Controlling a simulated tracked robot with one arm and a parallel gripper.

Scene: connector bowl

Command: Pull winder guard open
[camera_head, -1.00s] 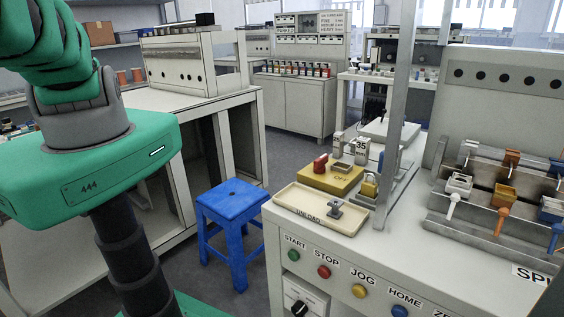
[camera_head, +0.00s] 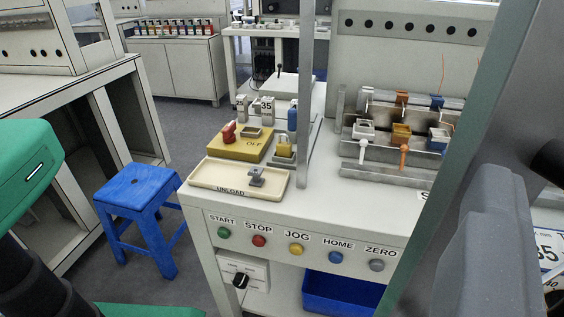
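The winder bench (camera_head: 290,232) stands in the middle, with a row of buttons on its front. On its right half are metal rails (camera_head: 390,175) with white, orange and blue holders. A grey upright post (camera_head: 306,95) stands between these rails and the unload tray. I cannot make out a clear guard panel or handle. A tilted strip with a greenish edge (camera_head: 452,130) crosses the right side, close to the camera; I cannot tell if it is the guard. A dark grey rounded shape (camera_head: 478,240) at lower right may be part of my gripper; no fingertips are clearly visible.
A blue bin (camera_head: 340,293) is below the buttons. Grey floor shows around the stool.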

